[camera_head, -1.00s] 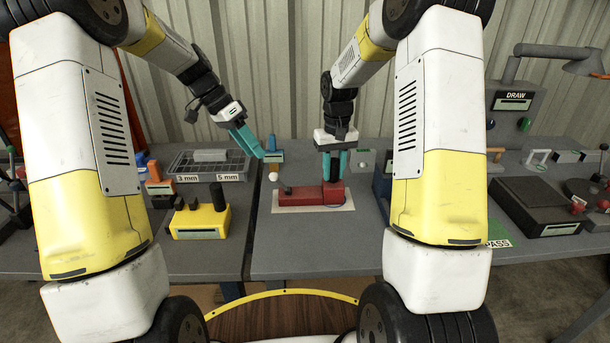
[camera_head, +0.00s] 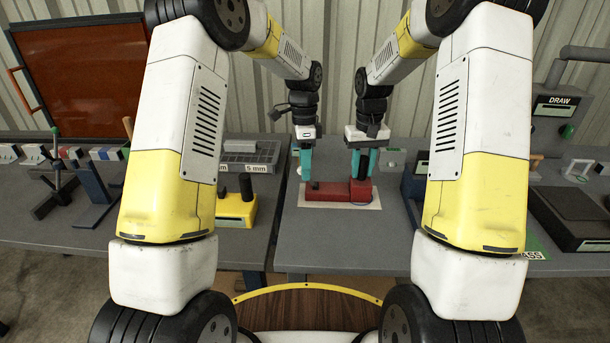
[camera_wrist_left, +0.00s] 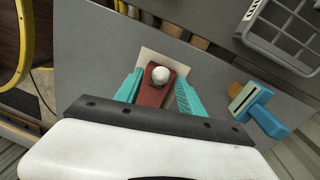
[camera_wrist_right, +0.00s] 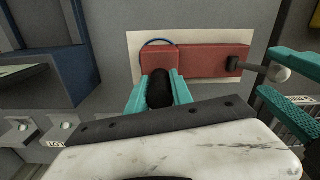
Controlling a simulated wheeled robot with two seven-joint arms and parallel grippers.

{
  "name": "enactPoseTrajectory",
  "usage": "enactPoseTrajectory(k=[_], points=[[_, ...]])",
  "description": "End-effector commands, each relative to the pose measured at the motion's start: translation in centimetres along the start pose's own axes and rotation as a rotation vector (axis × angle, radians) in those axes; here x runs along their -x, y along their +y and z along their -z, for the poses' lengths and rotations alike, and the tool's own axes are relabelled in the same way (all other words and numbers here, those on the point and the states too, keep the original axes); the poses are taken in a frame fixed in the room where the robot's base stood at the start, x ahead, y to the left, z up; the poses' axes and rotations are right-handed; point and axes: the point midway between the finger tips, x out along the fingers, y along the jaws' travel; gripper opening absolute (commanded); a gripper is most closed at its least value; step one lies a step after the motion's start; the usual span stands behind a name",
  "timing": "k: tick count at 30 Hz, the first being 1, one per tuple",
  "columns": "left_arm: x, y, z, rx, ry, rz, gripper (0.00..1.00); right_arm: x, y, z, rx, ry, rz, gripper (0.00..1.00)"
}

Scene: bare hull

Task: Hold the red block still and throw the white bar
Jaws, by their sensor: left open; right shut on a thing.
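The red block (camera_head: 330,194) lies on a cream plate (camera_head: 340,206) on the grey table. My right gripper (camera_wrist_right: 160,74) is shut on a black post (camera_wrist_right: 160,92) at the block's right end in the head view. A dark lever with a white ball end (camera_wrist_right: 280,75) sticks out from the block's other end; this seems to be the white bar. My left gripper (camera_wrist_left: 160,77) is open and points down over that end. In the left wrist view, its fingers stand either side of the white ball (camera_wrist_left: 160,75); contact cannot be told.
A blue fixture with an orange part (camera_wrist_left: 258,107) stands close to my left gripper. A grey grid tray (camera_head: 250,158) and a yellow block with black posts (camera_head: 247,205) are left of the plate. Table in front of the plate is clear.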

Motion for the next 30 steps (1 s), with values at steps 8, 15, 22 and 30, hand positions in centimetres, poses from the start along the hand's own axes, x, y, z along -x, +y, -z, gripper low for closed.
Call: enactPoseTrajectory(k=[8,15,22,30], points=[[-2.9,0.0,0.0,0.000,-0.001,-0.001,0.46,0.0,0.0,0.0,0.000,0.001,0.000,0.00],[-3.0,0.0,0.0,0.000,0.001,0.001,0.46,0.0,0.0,0.0,0.000,0.001,0.000,0.00],[-3.0,0.0,0.0,0.000,0.001,0.001,0.13,0.0,0.0,0.0,0.000,0.001,-0.001,0.00],[-3.0,0.0,0.0,0.000,0.001,0.001,0.00,0.0,0.0,0.0,0.000,0.001,-0.001,0.00]])
